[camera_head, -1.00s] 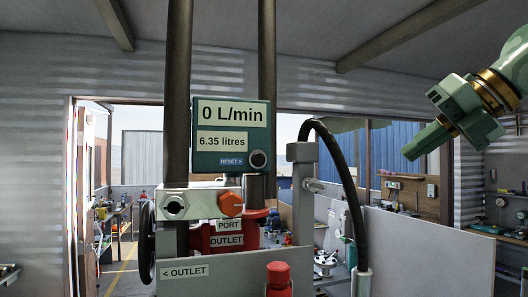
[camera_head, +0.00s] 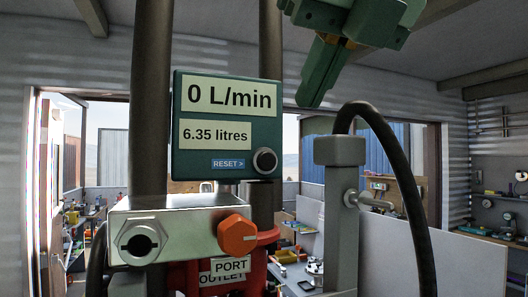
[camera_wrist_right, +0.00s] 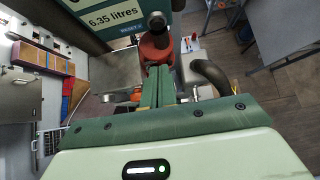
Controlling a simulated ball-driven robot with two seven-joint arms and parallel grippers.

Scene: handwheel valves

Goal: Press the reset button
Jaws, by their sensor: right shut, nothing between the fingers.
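The reset button (camera_head: 265,161) is a round dark button in a light ring at the lower right of the green meter box (camera_head: 224,176). A blue "RESET >" label (camera_head: 228,164) points at it, and the display above reads 0 L/min and 6.35 litres. In the right wrist view the button (camera_wrist_right: 157,20) shows beyond the fingertips. My right gripper (camera_head: 308,104) is shut and empty. In the head view its fingers point down, to the right of and above the button, apart from it. In the wrist view the fingers (camera_wrist_right: 159,72) are together. My left gripper is not in view.
An orange hex knob (camera_head: 237,236) on a metal block (camera_head: 185,222) sits below the box. A grey post (camera_head: 341,200) and a curved black hose (camera_head: 407,170) stand to the right. Dark vertical pipes pass behind the box.

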